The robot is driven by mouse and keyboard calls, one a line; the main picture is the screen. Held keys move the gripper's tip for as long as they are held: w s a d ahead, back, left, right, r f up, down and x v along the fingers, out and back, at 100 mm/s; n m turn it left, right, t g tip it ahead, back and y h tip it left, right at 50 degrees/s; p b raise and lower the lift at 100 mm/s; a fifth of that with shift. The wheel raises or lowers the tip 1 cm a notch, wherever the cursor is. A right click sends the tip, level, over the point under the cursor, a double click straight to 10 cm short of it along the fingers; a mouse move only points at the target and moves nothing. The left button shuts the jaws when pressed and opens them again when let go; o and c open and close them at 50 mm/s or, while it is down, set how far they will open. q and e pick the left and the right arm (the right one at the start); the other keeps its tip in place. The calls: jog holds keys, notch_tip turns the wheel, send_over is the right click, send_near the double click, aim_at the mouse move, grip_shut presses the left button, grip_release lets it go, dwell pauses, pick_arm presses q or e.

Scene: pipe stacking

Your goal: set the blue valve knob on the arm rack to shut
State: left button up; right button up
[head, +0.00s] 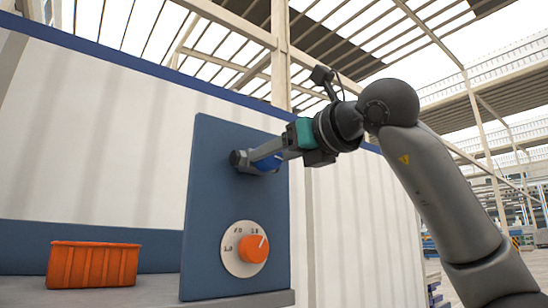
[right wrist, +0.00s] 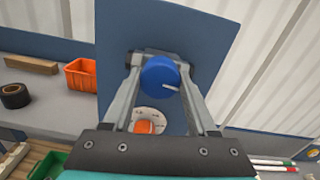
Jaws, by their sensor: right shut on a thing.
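The blue valve knob (head: 268,163) sits on the upper part of an upright dark blue panel (head: 214,215). In the right wrist view the round knob (right wrist: 158,78) shows a short white mark toward its right side. My right gripper (right wrist: 160,62) comes in from the right in the head view, with its fingers on both sides of the knob and shut on it. In the head view the fingers partly hide the knob. My left gripper is in neither view.
Below the knob is an orange dial (head: 254,249) on a round white scale plate. An orange crate (head: 93,265) stands on the grey shelf left of the panel. The right wrist view also shows a black tape roll (right wrist: 15,96) and a wooden block (right wrist: 31,64).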

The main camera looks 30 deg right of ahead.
jog(key=m+b, duration=0.1)
jog(key=m, duration=0.2)
jog(key=m+b, duration=0.2)
jog(key=m, duration=0.7)
jog(key=shift+d, duration=0.1)
jog(key=shift+m+b, duration=0.65)
jog(key=shift+m, duration=1.55)
jog(key=o, duration=1.4)
jog(key=shift+c, duration=0.2)
jog(key=s+d+b, duration=0.1)
jog(key=s+b, duration=0.1)
jog(key=s, duration=1.3)
jog(key=shift+s+b, duration=0.15)
jog(key=shift+b, duration=0.2)
